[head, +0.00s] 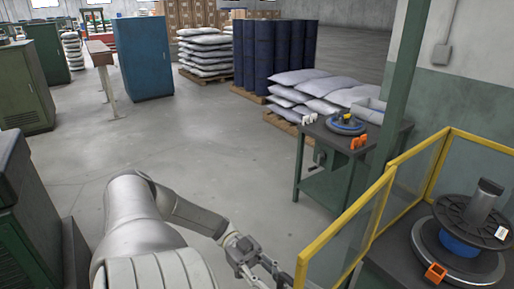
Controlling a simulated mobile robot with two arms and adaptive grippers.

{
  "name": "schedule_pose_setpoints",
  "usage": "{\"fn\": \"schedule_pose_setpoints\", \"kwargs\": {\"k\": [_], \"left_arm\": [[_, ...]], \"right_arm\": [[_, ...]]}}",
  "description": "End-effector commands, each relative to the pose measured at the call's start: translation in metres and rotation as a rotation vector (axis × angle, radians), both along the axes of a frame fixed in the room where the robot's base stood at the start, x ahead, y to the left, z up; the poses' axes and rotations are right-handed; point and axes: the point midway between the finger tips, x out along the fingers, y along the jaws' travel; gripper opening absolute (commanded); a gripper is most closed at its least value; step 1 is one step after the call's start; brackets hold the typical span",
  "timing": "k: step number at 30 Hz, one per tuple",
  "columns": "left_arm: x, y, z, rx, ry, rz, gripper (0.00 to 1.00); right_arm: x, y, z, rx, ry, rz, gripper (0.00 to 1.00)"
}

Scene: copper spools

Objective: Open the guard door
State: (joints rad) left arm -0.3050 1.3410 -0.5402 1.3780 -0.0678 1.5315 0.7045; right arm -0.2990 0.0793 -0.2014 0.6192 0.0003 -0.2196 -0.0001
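The guard has yellow frames with clear panels around a machine at the lower right. The near panel, which looks like the guard door (345,235), runs from a back corner toward the bottom edge; its lower part is cut off, and I cannot tell if it is ajar. Behind it a dark spool (470,222) with a blue core sits on a round base. My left gripper (268,280) is just left of the panel's near yellow post, apart from it as far as I can see. Its fingers look spread and empty. My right gripper is out of view.
A green side table (325,160) with a blue ring and orange clips stands behind the guard, beside a green post (402,80). Pallets with sacks (315,90) and dark blue drums (278,55) are farther back. Green cabinets (22,90) line the left. The middle floor is clear.

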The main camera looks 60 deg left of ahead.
Motion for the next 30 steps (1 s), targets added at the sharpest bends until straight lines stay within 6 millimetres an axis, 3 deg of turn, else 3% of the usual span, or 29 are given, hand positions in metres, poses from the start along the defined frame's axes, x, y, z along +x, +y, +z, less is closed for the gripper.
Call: {"fn": "schedule_pose_setpoints", "kwargs": {"k": [6, 13, 19, 30], "left_arm": [[-0.007, 0.045, -0.001, 0.004, 0.000, 0.004, 0.35], [-0.012, 0.076, -0.001, 0.002, -0.001, 0.003, 0.35], [-0.015, 0.087, -0.001, 0.001, 0.000, 0.001, 0.35], [-0.016, 0.089, 0.000, 0.000, 0.001, 0.000, 0.35]], "right_arm": [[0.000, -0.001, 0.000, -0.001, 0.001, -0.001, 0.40], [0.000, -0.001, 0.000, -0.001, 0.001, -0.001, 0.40], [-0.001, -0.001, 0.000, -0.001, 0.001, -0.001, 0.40], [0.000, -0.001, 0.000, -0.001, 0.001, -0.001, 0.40]]}}
